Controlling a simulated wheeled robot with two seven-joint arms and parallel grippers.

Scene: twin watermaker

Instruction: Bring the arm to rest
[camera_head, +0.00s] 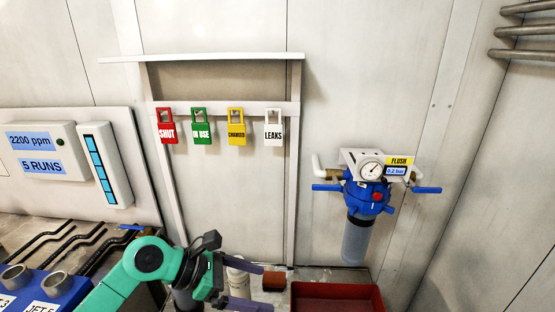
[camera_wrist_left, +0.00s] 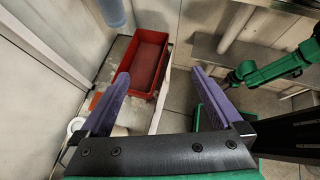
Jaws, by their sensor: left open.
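My left arm, green, comes in from the lower left in the head view. Its gripper (camera_head: 266,286) has purple fingers spread apart and pointing right, with nothing between them. In the left wrist view the same gripper (camera_wrist_left: 160,72) is open and empty, with the red tray beyond its fingertips. My right arm, green, shows at the right of the left wrist view; its dark end (camera_wrist_left: 232,78) is small, and its fingers cannot be made out.
A blue filter housing (camera_head: 367,196) with gauge hangs on the wall. Red, green, yellow and white tags (camera_head: 236,127) hang on a rail. A blue block (camera_head: 40,289) is lower left.

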